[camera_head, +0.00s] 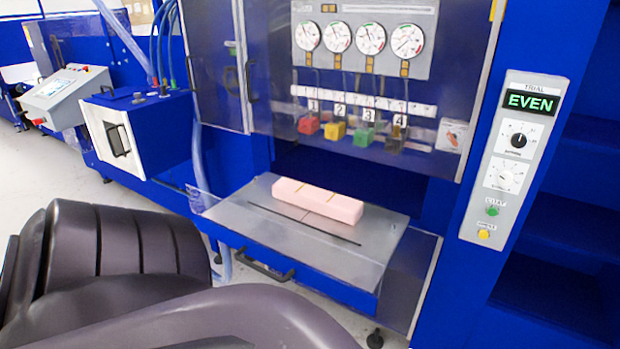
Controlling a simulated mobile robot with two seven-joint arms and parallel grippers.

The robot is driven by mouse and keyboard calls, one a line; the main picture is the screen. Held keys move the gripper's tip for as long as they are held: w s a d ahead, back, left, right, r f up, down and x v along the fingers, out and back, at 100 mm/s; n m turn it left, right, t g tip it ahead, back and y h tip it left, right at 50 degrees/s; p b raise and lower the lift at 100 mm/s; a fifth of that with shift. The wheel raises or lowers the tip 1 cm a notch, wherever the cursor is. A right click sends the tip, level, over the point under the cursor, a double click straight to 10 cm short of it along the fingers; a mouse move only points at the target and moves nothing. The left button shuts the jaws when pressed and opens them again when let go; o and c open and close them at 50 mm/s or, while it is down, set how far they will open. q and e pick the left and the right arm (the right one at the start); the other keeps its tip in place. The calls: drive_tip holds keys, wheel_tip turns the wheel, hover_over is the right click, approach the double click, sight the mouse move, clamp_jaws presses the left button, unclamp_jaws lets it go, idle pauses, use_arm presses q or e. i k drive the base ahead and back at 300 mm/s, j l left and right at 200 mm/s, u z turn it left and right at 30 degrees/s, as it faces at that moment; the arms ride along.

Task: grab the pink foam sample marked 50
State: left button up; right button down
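A pink foam block (317,201) lies flat on a grey metal tray (340,259) that juts out from the blue machine. Its top carries small darker marks, but I cannot read a number 50 on it. Nothing is touching the block besides the tray. Dark rounded parts of my own arm fill the lower left, with one link curving along the bottom edge. Neither of my grippers shows in this view.
A black handle (264,266) is on the tray's front. A clear panel (366,115) with gauges and coloured numbered knobs behind it hangs above the tray. A control panel (514,157) reading EVEN stands at right. A blue box (140,132) is at left.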

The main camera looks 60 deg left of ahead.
sight(349, 211)
drive_tip(key=k+j, duration=0.3)
drive_tip(key=j, duration=0.15)
drive_tip(key=k+j+z, duration=0.1)
drive_tip(key=k+j, duration=0.2)
drive_tip(key=j, duration=0.2)
drive_tip(key=k+j, duration=0.3)
drive_tip(key=j, duration=0.15)
drive_tip(key=z, duration=0.05)
